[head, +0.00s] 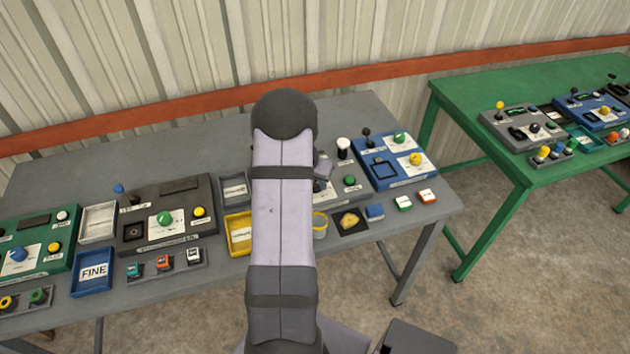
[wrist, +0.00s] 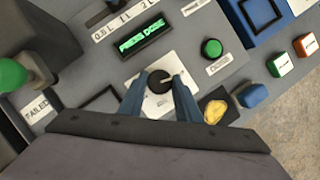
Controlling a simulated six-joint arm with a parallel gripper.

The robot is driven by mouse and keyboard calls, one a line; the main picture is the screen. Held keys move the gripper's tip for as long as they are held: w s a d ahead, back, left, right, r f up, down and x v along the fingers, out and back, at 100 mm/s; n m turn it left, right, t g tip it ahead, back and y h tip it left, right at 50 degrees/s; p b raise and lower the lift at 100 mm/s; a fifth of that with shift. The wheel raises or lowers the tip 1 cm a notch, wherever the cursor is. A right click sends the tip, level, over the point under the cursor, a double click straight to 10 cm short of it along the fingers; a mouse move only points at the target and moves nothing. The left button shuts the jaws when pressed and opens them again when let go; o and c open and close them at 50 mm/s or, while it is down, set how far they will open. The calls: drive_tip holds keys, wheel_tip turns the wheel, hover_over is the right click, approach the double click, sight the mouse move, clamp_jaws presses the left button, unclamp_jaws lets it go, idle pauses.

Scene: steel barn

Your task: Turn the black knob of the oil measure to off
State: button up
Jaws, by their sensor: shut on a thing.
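The oil measure is a grey panel (wrist: 187,60), partly hidden behind my arm in the head view (head: 365,190). Its black knob (wrist: 159,81) sits on a white dial plate (wrist: 172,107) in the wrist view. A pale pointer mark on the knob points to the right of the picture. The dial's lettering is too small to read. My gripper (wrist: 160,86) has its two blue fingers either side of the knob and is shut on it. The panel's lit display (wrist: 142,39) reads "PRESS DOSE". A green button (wrist: 211,48) labelled "DOSE" is to the right.
A blue panel (head: 388,172) stands right of the oil measure. A yellow tray (head: 231,236), a black pad with a yellow piece (head: 336,228) and several small blocks lie along the front. A dark panel (head: 140,205) is to the left. A green table (head: 480,80) stands at right.

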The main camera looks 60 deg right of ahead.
drive_tip(key=shift+m+b, duration=0.3)
drive_tip(key=m+g+b, duration=0.1)
drive_tip(key=m, duration=0.1)
drive_tip(key=shift+w+m+b, duration=0.15)
drive_tip(key=shift+m+b, duration=0.15)
drive_tip(key=m+g, duration=0.1)
drive_tip(key=m, duration=0.2)
drive_tip(key=m+g+y, duration=0.1)
drive_tip(key=m, duration=0.2)
drive_tip(key=shift+w+d, duration=0.1)
drive_tip(key=m+y, duration=0.1)
drive_tip(key=m, duration=0.2)
drive_tip(key=m+g+y, duration=0.1)
drive_tip(key=m, duration=0.2)
drive_tip(key=shift+d+g, duration=0.15)
drive_tip(key=shift+g, duration=0.15)
drive_tip(key=m+y, duration=0.2)
drive_tip(key=m, duration=0.2)
drive_tip(key=shift+d+m+b, duration=0.1)
drive_tip(key=shift+m+b, duration=0.3)
drive_tip(key=shift+m, duration=0.3)
drive_tip(key=o, duration=1.1)
drive_tip(key=shift+c, duration=0.2)
